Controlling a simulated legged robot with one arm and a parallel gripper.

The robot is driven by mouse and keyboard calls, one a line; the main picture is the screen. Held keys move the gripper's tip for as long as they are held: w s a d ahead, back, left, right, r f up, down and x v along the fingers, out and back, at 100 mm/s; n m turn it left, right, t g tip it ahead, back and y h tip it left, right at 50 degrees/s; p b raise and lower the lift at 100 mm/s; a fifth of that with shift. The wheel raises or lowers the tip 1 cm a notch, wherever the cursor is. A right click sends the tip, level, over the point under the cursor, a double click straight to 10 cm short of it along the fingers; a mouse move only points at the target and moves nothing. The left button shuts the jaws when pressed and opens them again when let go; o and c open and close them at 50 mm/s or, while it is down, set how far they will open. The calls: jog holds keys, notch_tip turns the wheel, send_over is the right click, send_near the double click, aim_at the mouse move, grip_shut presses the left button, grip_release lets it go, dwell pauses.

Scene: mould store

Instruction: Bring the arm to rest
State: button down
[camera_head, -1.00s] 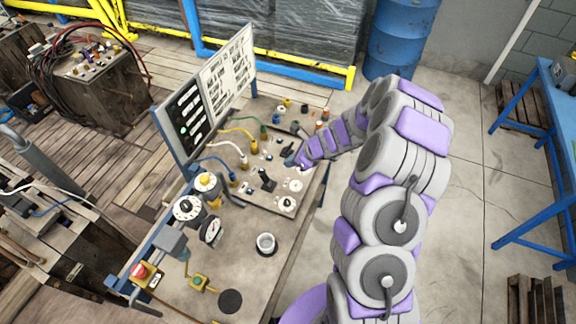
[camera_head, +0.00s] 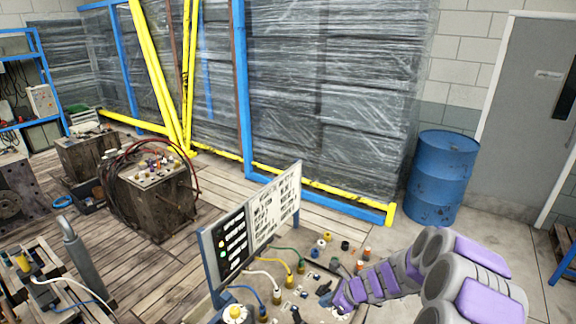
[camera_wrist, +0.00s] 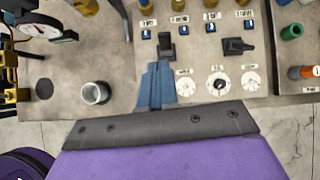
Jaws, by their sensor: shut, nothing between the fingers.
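My gripper (camera_wrist: 157,75) is shut and empty, its blue-grey fingers held together over the control panel in the wrist view. The fingertips are close to a black lever switch (camera_wrist: 165,45); I cannot tell if they touch. In the head view my purple and grey arm (camera_head: 440,275) reaches in from the lower right, with its end over the right side of the panel (camera_head: 312,272). Three white dials (camera_wrist: 217,84) lie to the right of the fingers in the wrist view. The fingertips are hard to make out in the head view.
An upright switch board (camera_head: 235,240) stands behind the panel, with coloured cables plugged in before it. A blue drum (camera_head: 440,178), wrapped stacks (camera_head: 330,100) and a yellow-blue frame stand behind. Floor is clear near the drum.

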jog(key=s+a+r+n+g+b, duration=0.2)
jog(key=s+a+r+n+b, duration=0.25)
jog(key=s+n, duration=0.35)
jog(key=s+a+r+n+g+b, duration=0.25)
jog(key=s+a+r+n, duration=0.3)
jog(key=s, duration=0.35)
jog(key=s+d+f+n+g+h+b, duration=0.1)
jog(key=s+d+n+h+b, duration=0.2)
jog(key=s, duration=0.8)
jog(key=s+d+f+n+h+b, duration=0.2)
jog(key=s+d+n, duration=0.4)
jog(key=s, duration=0.6)
jog(key=shift+s+d+n+g+h+b, duration=0.15)
jog(key=shift+s+n+g+h+b, duration=0.15)
jog(key=shift+n+h+b, duration=0.6)
